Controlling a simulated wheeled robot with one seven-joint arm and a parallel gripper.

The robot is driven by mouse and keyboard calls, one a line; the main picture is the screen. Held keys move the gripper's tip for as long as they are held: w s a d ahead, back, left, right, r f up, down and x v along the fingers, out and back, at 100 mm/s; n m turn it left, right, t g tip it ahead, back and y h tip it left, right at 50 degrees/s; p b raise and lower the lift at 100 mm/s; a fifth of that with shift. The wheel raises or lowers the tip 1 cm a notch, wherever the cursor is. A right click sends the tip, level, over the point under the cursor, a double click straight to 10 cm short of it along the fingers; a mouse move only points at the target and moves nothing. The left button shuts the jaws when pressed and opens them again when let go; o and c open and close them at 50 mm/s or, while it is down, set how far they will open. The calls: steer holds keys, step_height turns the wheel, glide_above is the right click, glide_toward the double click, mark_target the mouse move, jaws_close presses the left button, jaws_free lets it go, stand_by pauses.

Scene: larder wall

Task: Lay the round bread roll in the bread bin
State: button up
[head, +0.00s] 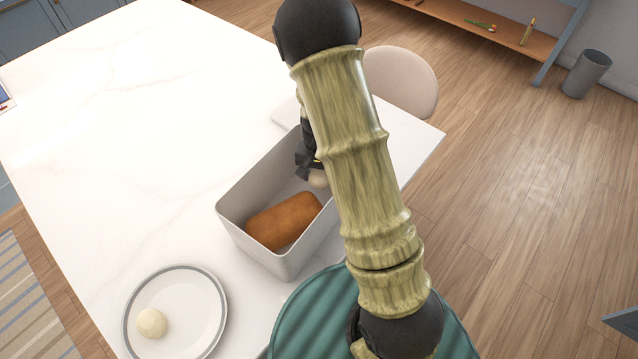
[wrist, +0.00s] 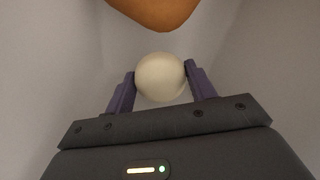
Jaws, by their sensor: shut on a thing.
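The bread bin (head: 232,222) is a deep, light grey rectangular box on the white counter, partly covered by my arm in the head view. My gripper (wrist: 160,80) is down inside the bin, shut on a pale, cream-coloured round roll (wrist: 160,70), with one dark finger on each side of it. The roll also shows in the head view (head: 318,178), just beyond the brown loaf. Whether the roll touches the bin floor cannot be told.
A brown loaf (head: 284,221) lies in the near part of the bin; its end shows in the wrist view (wrist: 155,10), close to the roll. A grey-rimmed plate (head: 200,310) with another pale ball (head: 152,323) stands at the near left.

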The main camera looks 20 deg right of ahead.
mark_target(319, 192)
steer(key=shift+f, duration=0.35)
steer(key=shift+f, duration=0.1)
steer(key=shift+f, duration=1.9)
steer(key=shift+f, duration=0.1)
steer(key=o, duration=1)
step_height(319, 192, up, 12)
steer(key=shift+r+b, duration=0.15)
steer(key=shift+b, duration=0.2)
